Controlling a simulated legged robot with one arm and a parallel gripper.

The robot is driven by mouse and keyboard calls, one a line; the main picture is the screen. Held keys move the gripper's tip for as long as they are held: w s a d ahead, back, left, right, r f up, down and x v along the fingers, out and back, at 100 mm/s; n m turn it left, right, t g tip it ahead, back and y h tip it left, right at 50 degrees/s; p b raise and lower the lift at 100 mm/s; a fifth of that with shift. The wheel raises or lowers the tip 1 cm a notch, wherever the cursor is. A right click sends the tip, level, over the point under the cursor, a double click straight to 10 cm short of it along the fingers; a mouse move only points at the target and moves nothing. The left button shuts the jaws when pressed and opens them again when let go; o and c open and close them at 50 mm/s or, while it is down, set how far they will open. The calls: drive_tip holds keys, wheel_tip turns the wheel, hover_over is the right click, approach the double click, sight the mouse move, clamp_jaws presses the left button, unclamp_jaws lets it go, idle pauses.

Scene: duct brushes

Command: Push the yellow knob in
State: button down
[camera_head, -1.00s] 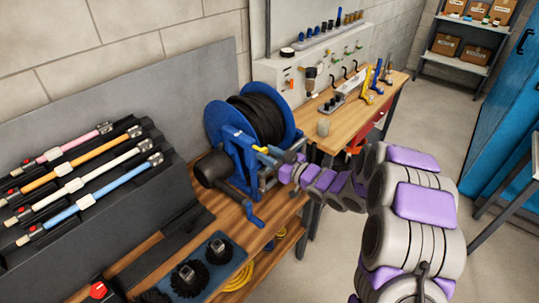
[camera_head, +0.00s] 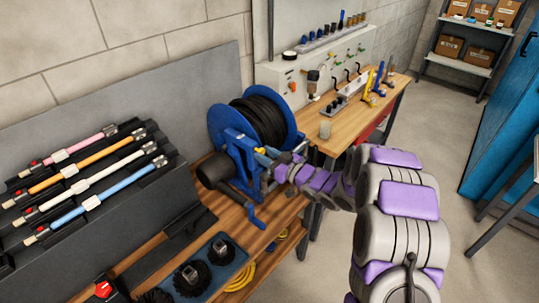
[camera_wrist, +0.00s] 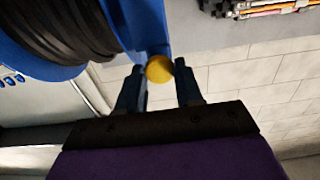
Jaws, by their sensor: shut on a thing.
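The yellow knob (camera_wrist: 159,69) is a round yellow end on the blue frame of the hose reel (camera_wrist: 123,25). In the wrist view it sits between the two fingertips of my gripper (camera_wrist: 160,72), which is shut on it. In the head view the reel (camera_head: 232,170) stands on the wooden bench, wound with black hose (camera_head: 262,118). My gripper (camera_head: 268,159) reaches the reel frame from the right. There only a small bit of yellow shows beside the fingers, and the rest of the knob is hidden.
A crank handle (camera_head: 246,210) sticks out at the reel's front. A black rack (camera_head: 110,190) with several coloured rods is at the left. A blue tray (camera_head: 225,258) of round brushes lies at the front. A second bench (camera_head: 352,118) stands behind.

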drive_tip(key=shift+w+d+r, duration=0.1)
drive_tip(key=c, duration=1.2)
unclamp_jaws()
drive_tip(key=o, duration=0.3)
drive_tip(key=shift+w+a, duration=0.1)
drive_tip(key=shift+a, duration=0.1)
drive_tip(key=shift+o, duration=0.6)
drive_tip(key=shift+a, duration=0.1)
drive_tip(key=p+v, duration=0.2)
drive_tip(key=v, duration=1.5)
